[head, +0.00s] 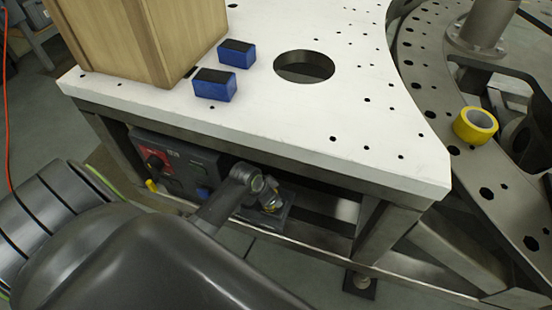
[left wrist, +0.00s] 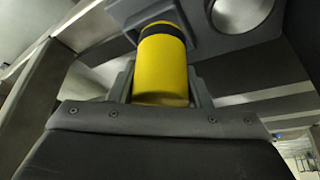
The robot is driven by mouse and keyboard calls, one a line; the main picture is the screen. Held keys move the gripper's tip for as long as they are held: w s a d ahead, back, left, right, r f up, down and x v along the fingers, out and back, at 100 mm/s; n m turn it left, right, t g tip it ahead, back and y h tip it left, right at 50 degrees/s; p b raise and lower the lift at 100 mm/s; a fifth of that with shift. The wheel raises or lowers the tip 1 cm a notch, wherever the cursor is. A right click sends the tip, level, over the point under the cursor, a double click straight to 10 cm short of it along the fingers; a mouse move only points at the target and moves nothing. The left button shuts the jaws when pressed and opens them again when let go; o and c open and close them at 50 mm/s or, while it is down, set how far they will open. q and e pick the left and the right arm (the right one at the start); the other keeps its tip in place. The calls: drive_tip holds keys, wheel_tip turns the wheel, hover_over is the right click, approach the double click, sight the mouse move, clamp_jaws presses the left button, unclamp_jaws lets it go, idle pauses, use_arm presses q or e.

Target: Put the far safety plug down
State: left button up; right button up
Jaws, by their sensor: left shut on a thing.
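In the left wrist view a yellow cylindrical plug (left wrist: 162,75) with a black band near its far end stands between the fingers of my left gripper (left wrist: 160,88), which is shut on it. Just beyond the plug is a grey plate with a round opening (left wrist: 235,12); I cannot tell whether the plug touches it. In the head view my left arm fills the lower left, and I cannot make out its fingertips or the held plug for certain. A small yellow piece (head: 151,185) shows low beside the control box (head: 180,163) under the table. My right gripper is not in view.
The white tabletop (head: 310,115) has a large round hole. It bears a wooden box (head: 140,40) and two blue blocks (head: 215,90) (head: 237,57) with black tops. A yellow tape roll (head: 475,125) lies on the grey ring (head: 485,180) at right. Frame legs and rails surround the under-table space.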

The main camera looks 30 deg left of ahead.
use_arm(q)
drive_tip(key=shift+w+d, duration=0.15)
drive_tip(key=shift+w, duration=0.2)
drive_tip(key=x, duration=0.2)
drive_tip(key=shift+f, duration=0.9)
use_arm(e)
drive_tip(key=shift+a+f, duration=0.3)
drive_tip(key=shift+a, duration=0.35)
use_arm(q)
drive_tip(key=shift+b, duration=0.3)
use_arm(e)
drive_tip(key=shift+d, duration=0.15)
use_arm(q)
drive_tip(key=shift+f, duration=0.15)
drive_tip(key=o, duration=1.1)
drive_tip(key=shift+c, duration=0.2)
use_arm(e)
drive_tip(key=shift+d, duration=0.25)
